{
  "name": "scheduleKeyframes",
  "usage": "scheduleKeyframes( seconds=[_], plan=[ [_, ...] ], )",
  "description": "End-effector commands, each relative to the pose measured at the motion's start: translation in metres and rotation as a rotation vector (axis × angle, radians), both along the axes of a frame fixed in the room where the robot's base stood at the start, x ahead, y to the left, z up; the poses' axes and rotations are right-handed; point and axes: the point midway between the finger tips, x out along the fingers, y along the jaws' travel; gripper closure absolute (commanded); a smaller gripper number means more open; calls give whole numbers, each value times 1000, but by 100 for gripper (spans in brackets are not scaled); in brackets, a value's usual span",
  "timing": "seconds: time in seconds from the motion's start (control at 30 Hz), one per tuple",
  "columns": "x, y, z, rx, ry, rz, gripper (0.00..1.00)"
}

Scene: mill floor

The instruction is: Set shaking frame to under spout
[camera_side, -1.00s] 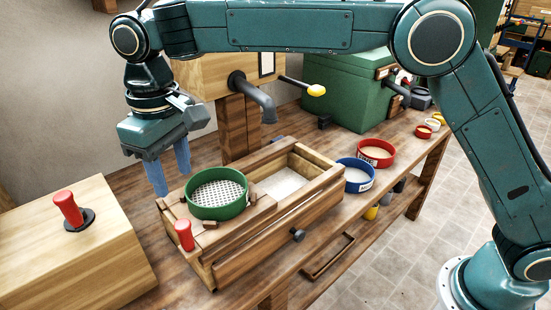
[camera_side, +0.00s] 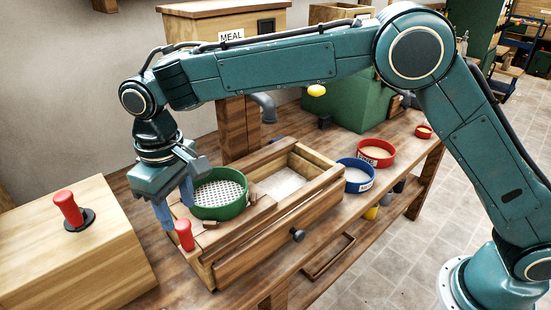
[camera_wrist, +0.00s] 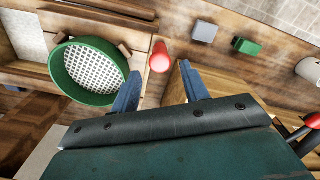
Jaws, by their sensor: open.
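The shaking frame (camera_side: 208,238) is a wooden slide carrying a green round sieve (camera_side: 218,212), at the left end of a wooden trough. Its red upright handle (camera_side: 184,235) stands at the near left corner. My gripper (camera_side: 174,204) is open and empty, fingers pointing down, just above and behind the handle. In the wrist view the handle (camera_wrist: 160,57) shows between and slightly beyond the two blue fingertips (camera_wrist: 159,75), not visibly touched. The grey spout (camera_side: 265,106) hangs from the meal bin (camera_side: 225,33), behind and right of the sieve, partly hidden by my arm.
The wooden trough (camera_side: 262,252) has pale meal in its right part. A wooden block (camera_side: 60,255) with another red handle (camera_side: 68,208) stands at the left. Blue (camera_side: 356,178) and red (camera_side: 376,153) bowls stand right of the trough. A green cabinet (camera_side: 345,105) is behind.

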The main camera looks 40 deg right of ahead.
Motion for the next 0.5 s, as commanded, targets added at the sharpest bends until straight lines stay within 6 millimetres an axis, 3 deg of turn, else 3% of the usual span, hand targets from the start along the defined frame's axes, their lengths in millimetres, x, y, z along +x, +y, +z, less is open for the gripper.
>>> scheduleKeyframes(
  seconds=[0.2,0.5],
  plan=[
    [0,0,-34,-2,2,0,55],
    [0,0,-65,-2,1,0,55]
  ],
)
